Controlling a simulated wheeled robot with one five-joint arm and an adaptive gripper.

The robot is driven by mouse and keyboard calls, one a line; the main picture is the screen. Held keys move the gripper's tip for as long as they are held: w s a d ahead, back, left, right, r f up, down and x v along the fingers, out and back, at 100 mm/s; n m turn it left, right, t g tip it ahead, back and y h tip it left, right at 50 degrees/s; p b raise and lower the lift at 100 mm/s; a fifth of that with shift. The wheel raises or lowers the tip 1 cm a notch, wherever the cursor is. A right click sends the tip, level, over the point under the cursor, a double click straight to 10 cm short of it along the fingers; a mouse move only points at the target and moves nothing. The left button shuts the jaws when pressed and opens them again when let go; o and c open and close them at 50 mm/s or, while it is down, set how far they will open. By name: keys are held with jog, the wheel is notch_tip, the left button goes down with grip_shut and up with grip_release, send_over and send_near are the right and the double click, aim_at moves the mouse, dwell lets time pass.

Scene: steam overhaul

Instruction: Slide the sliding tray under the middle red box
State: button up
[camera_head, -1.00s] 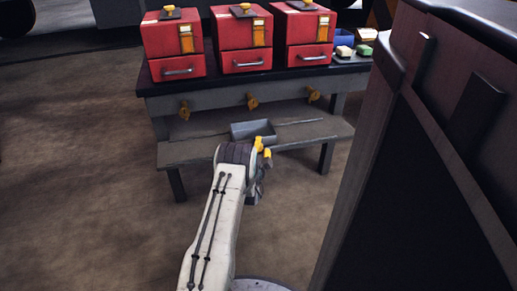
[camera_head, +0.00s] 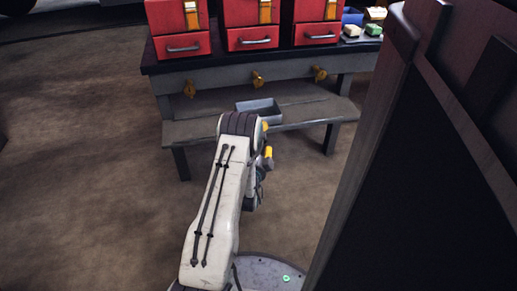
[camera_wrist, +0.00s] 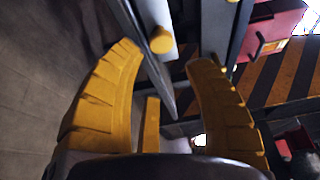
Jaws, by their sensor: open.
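The middle red box (camera_head: 249,38) stands on the dark workbench, between two like red boxes; its top is cut off in the head view. A grey open-topped tray (camera_head: 259,110) sits on the bench's lower shelf, below the middle box. My gripper (camera_head: 266,142) is in front of the shelf, near the tray's lower right; my arm hides much of it and covers part of the tray's front. In the wrist view my gripper (camera_wrist: 165,56) is open, with two yellow fingers spread and nothing held. Grey bench-like edges and a yellow knob (camera_wrist: 160,40) show beyond the fingers.
Other red boxes stand left (camera_head: 179,32) and right (camera_head: 318,22) of the middle one. Yellow knobs (camera_head: 257,80) line the bench front. A large dark red and black cabinet (camera_head: 400,190) fills the right side. Brown floor is free at left.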

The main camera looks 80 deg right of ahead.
jog(key=shift+a, duration=0.85)
